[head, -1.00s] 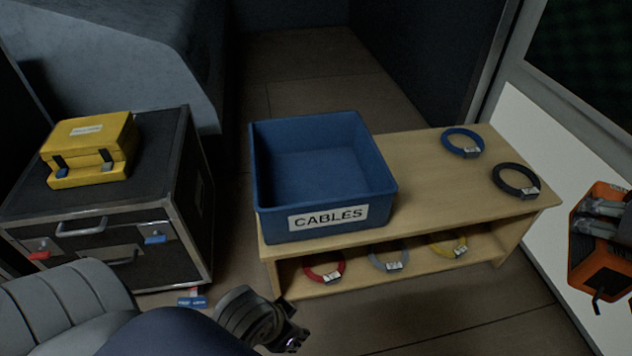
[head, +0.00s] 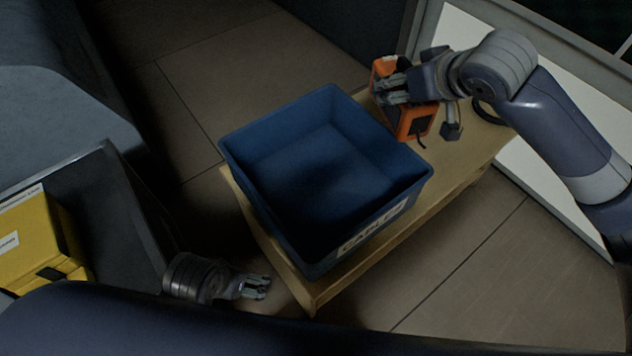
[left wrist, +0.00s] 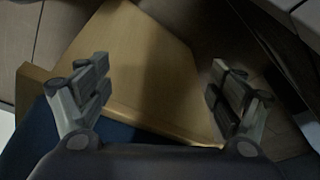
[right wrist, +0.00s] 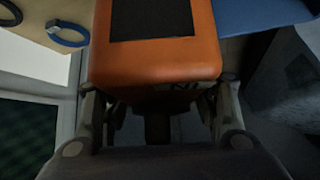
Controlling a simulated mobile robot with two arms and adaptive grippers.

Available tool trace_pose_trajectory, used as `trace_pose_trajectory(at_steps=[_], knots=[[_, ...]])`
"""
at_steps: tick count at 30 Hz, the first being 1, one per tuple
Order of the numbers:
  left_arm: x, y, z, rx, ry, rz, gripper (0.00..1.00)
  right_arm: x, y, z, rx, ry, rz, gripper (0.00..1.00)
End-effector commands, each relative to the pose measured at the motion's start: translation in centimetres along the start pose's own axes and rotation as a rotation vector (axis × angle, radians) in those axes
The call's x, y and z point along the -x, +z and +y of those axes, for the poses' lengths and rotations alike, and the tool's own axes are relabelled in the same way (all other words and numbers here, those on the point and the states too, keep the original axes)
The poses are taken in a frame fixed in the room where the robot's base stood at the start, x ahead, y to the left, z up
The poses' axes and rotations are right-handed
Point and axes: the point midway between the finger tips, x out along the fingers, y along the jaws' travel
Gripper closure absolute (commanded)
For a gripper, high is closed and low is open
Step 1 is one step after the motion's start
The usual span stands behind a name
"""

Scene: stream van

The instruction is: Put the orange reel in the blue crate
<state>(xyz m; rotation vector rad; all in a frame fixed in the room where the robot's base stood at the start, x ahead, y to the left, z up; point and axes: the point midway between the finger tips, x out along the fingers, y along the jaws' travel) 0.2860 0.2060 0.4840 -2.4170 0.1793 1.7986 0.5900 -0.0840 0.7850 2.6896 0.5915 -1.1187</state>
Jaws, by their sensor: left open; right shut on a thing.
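The orange reel (head: 415,122), with dark panels, is held by my right gripper (head: 397,88) at the right side of the blue crate's far end. It fills the middle of the right wrist view (right wrist: 155,62) between the two fingers. The blue crate (head: 268,217) stands on the wooden bench, its CABLES label facing the front; its inside is shadowed and looks empty. The reel is outside the crate, close to its right rim. My left gripper (head: 258,288) is open and empty, low near the bench's front left end; its spread fingers show in the left wrist view (left wrist: 160,95).
The wooden bench (head: 470,163) carries the crate. A dark cable ring (head: 484,112) is partly hidden behind my right arm; a blue ring (right wrist: 66,34) shows in the right wrist view. A yellow case (head: 35,240) sits on a black flight case (head: 115,185) at left.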

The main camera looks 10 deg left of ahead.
Motion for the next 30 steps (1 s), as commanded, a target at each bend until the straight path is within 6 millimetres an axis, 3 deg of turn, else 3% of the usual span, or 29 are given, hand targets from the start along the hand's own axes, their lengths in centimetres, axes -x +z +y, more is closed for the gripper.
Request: trace_pose_trajectory(at_steps=[3, 9, 17, 22, 30], knots=[[-0.9, 0.1, 0.1, -0.001, 0.004, -0.011, 0.14, -3.9, -0.9, -2.2, 0.090, -0.095, -0.001, 0.82], [-2.5, 0.3, 0.2, -0.002, 0.005, -0.019, 0.14, -8.7, -1.3, -4.7, 0.196, -0.200, 0.001, 0.82], [-3.3, 0.4, 0.3, -0.003, 0.005, -0.020, 0.14, -11.3, -1.1, -5.8, 0.246, -0.248, 0.004, 0.82], [-1.5, 0.1, 0.2, -0.001, 0.003, -0.007, 0.14, -13.5, 1.1, -5.8, 0.249, -0.250, -0.001, 0.82], [3.6, -0.2, -0.1, 0.002, -0.001, 0.018, 0.14, -18.0, 5.5, -5.8, 0.247, -0.250, 0.001, 0.82]])
